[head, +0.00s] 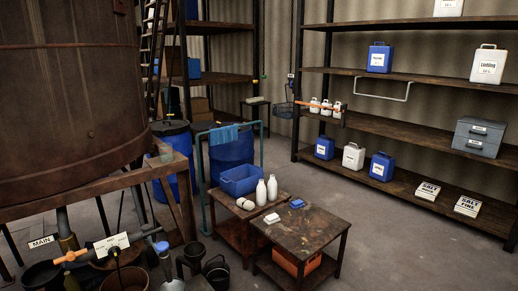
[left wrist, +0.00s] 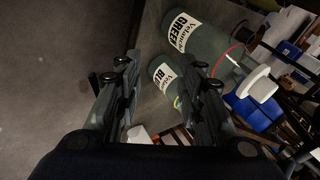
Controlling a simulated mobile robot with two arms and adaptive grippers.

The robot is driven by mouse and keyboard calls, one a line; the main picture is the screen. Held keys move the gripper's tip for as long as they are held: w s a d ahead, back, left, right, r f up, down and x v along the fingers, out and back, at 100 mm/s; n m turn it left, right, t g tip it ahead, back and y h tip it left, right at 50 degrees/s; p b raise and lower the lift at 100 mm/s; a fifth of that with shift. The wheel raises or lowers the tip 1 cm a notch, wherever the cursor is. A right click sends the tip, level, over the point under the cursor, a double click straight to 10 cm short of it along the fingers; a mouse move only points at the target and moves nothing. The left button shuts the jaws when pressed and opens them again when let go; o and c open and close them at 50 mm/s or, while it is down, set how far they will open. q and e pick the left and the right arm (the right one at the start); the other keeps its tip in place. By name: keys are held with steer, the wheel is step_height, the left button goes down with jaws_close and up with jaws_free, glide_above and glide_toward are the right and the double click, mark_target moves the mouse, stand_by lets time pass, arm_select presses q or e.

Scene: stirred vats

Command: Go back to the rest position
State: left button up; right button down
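My left gripper (left wrist: 162,72) shows in the left wrist view. Its two dark fingers stand well apart, with bare floor and part of a drum showing between them. Nothing is held between the fingers. Neither gripper shows in the head view, and my right gripper is in no frame.
Two grey-green drums, labelled GREEN (left wrist: 212,28) and BLU (left wrist: 168,82), lie beyond the left fingers. In the head view, a brown vat (head: 65,90) stands left, low tables (head: 310,235) in the middle, shelving (head: 400,129) right. Floor (head: 400,250) at front right is clear.

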arm_select(q)
steer(key=s+d+f+n+g+h, duration=0.1)
steer(key=s+f, duration=0.4)
steer(key=s, duration=0.5)
steer(key=s+d+f+n+g+h, duration=0.1)
steer(key=s+d+f, duration=0.4)
steer(key=s, duration=0.6)
steer(key=s+d+f+n+g+h+b, duration=0.1)
steer(key=s+d+f+n+g, duration=0.2)
steer(key=s+f, duration=0.3)
steer(key=s, duration=0.4)
steer(key=shift+s+d+f+n+g, duration=0.25)
steer(key=shift+s+d+n+g, duration=0.05)
steer(key=shift+s+g, duration=0.1)
